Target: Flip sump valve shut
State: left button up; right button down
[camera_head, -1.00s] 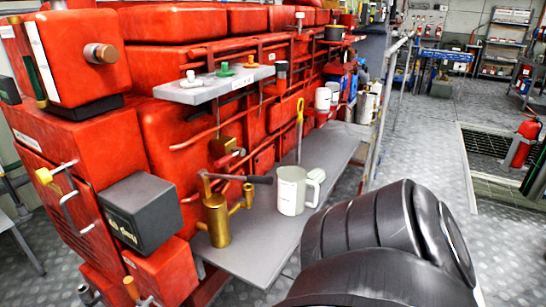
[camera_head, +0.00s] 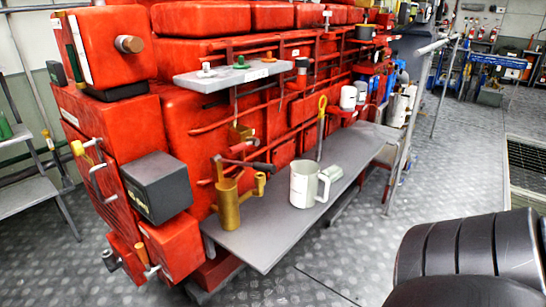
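No part in view is clearly marked as the sump valve. A brass hand-pump-like fitting (camera_head: 228,202) with a dark grey lever stands upright on the grey shelf. A yellow-ended lever (camera_head: 80,148) is on the engine's left face. Whether any of these is open or shut I cannot tell. My arm shows as black ribbed links at the lower right, apart from the engine. Neither gripper is in view.
A dark box (camera_head: 158,187) juts from the engine. A metal step (camera_head: 25,197) stands left. The checkered floor in front is clear.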

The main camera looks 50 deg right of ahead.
aim_at(253, 141)
jog(key=z, duration=0.75)
jog(key=i, duration=1)
